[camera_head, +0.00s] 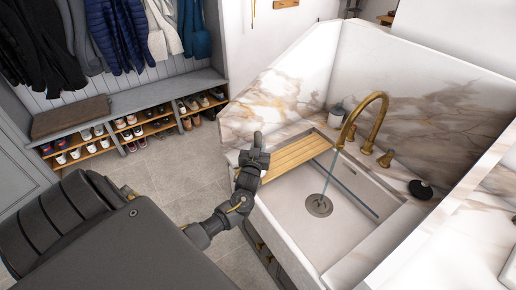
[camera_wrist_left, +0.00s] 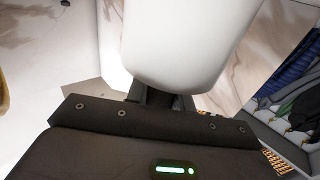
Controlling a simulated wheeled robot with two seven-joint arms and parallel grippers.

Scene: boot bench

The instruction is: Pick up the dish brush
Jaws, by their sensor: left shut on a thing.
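My left gripper (camera_head: 257,143) is at the left front corner of the sink, beside the wooden slatted board. In the left wrist view a large smooth white thing with a rounded end (camera_wrist_left: 175,50) fills the space in front of the gripper (camera_wrist_left: 158,97), which is shut on it. I cannot tell whether this is the dish brush. In the head view the held thing does not stand out against the pale marble. A dark round thing (camera_head: 421,188) lies on the counter right of the sink; its kind is unclear. My right gripper is not in view.
The white sink (camera_head: 300,205) has a wooden slatted board (camera_head: 297,157) across its left end. The brass tap (camera_head: 365,118) runs water into it. A grey cup-like thing (camera_head: 336,115) stands behind. The shoe bench (camera_head: 160,104) is at the back left; the floor before it is clear.

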